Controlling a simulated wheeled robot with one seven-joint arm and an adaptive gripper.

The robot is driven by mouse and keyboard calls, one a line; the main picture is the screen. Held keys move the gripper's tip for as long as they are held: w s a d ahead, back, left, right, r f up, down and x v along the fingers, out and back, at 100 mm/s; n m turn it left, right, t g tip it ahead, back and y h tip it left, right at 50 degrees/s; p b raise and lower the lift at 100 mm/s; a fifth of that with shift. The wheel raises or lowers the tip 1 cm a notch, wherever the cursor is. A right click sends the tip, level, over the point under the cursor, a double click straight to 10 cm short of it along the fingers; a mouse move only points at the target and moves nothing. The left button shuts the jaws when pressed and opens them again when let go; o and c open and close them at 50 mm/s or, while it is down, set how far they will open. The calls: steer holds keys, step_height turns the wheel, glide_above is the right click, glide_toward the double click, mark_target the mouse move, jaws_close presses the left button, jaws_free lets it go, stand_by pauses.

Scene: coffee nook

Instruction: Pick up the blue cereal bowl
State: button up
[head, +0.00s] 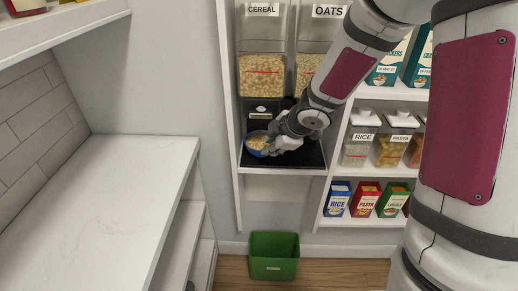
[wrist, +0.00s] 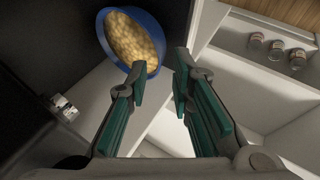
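The blue cereal bowl (head: 262,153) holds cereal and sits at the left of the black tray under the CEREAL dispenser in the head view. In the wrist view the bowl (wrist: 152,28) shows at the top, left of centre, full of yellowish cereal. My gripper (head: 276,139) is at the bowl's right side. In the wrist view my gripper (wrist: 160,72) is open, with a gap between its green-padded fingers. The left fingertip overlaps the bowl's near rim; the right fingertip is right of the bowl. I cannot tell whether either touches it. The gripper hides part of the tray.
The CEREAL dispenser (head: 262,75) and OATS dispenser (head: 310,70) stand above the black tray (head: 308,157). Shelves at right hold boxes and jars, including a RICE box (head: 337,198). A green bin (head: 274,262) is on the floor. The white counter (head: 95,205) at left is bare.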

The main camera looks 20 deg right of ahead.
mark_target(261, 147)
steer(key=shift+b+x, duration=1.9)
steer(key=shift+x, duration=2.05)
jaws_close()
